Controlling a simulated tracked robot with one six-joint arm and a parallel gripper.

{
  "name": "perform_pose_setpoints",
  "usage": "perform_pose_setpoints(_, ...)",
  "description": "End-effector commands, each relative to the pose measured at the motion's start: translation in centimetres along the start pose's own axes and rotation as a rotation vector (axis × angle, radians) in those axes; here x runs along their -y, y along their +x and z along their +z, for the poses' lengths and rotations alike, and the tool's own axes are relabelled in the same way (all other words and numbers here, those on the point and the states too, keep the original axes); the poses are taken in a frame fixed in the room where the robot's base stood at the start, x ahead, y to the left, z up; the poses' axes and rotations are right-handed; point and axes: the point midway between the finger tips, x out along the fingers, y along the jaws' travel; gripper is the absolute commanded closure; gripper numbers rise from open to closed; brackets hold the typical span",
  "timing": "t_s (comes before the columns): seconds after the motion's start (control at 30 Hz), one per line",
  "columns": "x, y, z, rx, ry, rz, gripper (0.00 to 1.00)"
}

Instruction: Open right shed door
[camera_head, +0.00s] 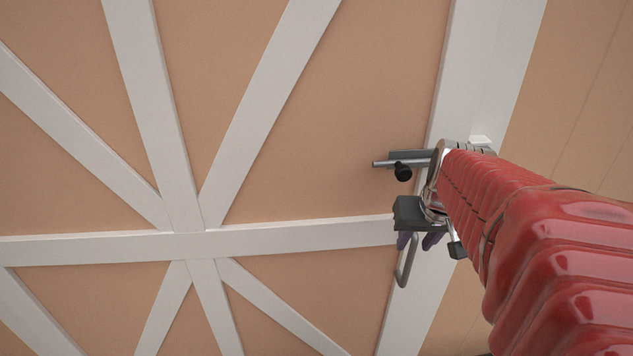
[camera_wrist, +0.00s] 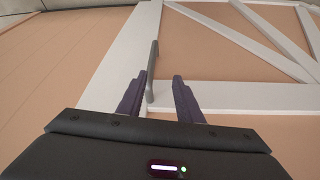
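The shed door (camera_head: 330,120) has tan panels and white crossing trim; it looks shut. Its grey bar handle (camera_head: 404,262) is upright on the white edge trim, and it also shows in the wrist view (camera_wrist: 154,62). My gripper (camera_head: 418,241) is at the handle's upper end in the head view. In the wrist view my gripper (camera_wrist: 159,77) is open, with the handle between its dark fingers in the picture, closer to the left finger. I cannot tell whether they touch. A metal slide bolt (camera_head: 402,162) with a black knob sits above the handle, partly hidden by my arm.
A tan plank wall (camera_head: 590,100) lies right of the door's white edge, and it also shows at left in the wrist view (camera_wrist: 70,70). The door trim stands slightly proud of the panels. My red arm covers the lower right of the head view.

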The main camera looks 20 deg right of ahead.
Motion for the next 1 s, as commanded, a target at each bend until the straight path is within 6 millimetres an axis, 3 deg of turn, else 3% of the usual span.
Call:
perform_pose_setpoints(0.17,-1.9,0.5,-0.4,0.005,0.03,0.011,0.68)
perform_pose_setpoints(0.57,-1.9,0.8,-0.4,0.006,0.029,0.011,0.68)
perform_pose_setpoints(0.77,-1.9,2.3,-0.4,0.008,0.029,0.011,0.68)
perform_pose_setpoints(1.0,-1.9,5.5,-0.3,0.009,0.029,0.011,0.68)
